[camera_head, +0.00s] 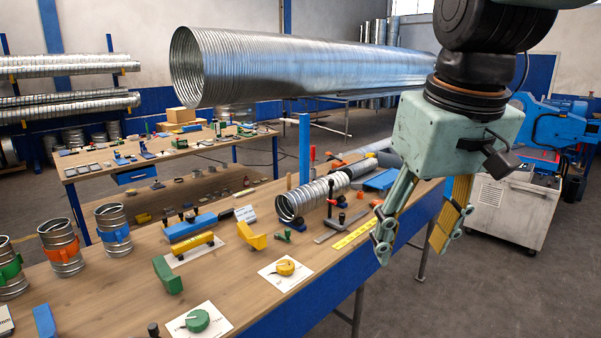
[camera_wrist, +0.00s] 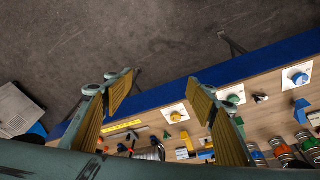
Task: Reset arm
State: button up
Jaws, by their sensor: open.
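My gripper (camera_head: 415,228) hangs below the green wrist block at the right of the head view. Its two yellow-padded fingers are spread apart with nothing between them. It is beside and above the right edge of the wooden workbench (camera_head: 105,295). In the wrist view my gripper (camera_wrist: 160,88) also shows open, with the blue bench edge (camera_wrist: 255,68) and the grey floor beyond the fingers.
A large spiral duct (camera_head: 300,65) hangs over the bench. On the bench are a short spiral duct (camera_head: 310,198), a yellow knob (camera_head: 285,267), a green knob (camera_head: 197,320) and banded cylinders (camera_head: 60,247). A blue machine (camera_head: 555,125) stands at right.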

jog(key=s+d+f+m, duration=0.1)
jog(key=s+f, duration=0.1)
jog(key=s, duration=0.7)
jog(key=s+d+f+m+t+b, duration=0.1)
jog(key=s+d+f, duration=0.1)
jog(key=s, duration=0.7)
jog(key=shift+f, duration=0.85)
dwell(1.0)
